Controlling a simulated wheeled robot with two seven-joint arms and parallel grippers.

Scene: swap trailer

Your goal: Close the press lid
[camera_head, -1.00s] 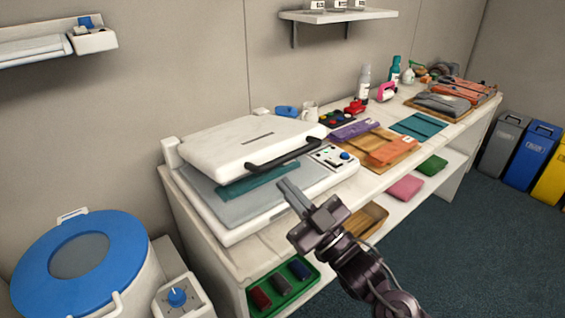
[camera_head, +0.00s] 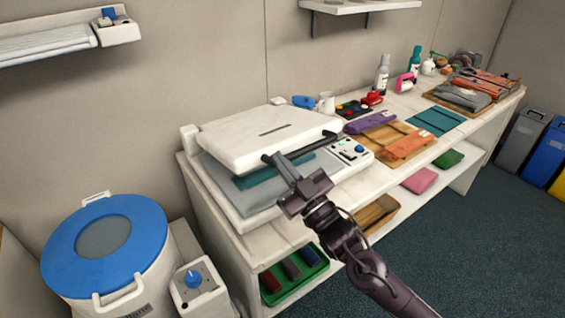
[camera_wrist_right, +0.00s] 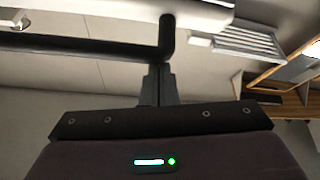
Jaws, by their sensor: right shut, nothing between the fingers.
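The press (camera_head: 215,186) stands on the near left end of the bench. Its white lid (camera_head: 255,140) is raised over a grey plate, where a teal cloth (camera_head: 258,180) lies. A black handle bar (camera_head: 310,147) runs along the lid's front edge. My right gripper (camera_head: 282,163) is shut and empty, with its fingertips close to the handle. In the right wrist view the shut fingers (camera_wrist_right: 159,84) point up at the handle (camera_wrist_right: 90,46), near its bent end. I cannot tell whether they touch it. My left gripper is not in view.
A control panel (camera_head: 350,150) sits on the press's right side. Folded cloths on wooden boards (camera_head: 388,142), a mug (camera_head: 326,102) and bottles stand further along the bench. A blue-lidded drum (camera_head: 106,242) stands at the lower left. A green tray (camera_head: 294,274) is on the lower shelf.

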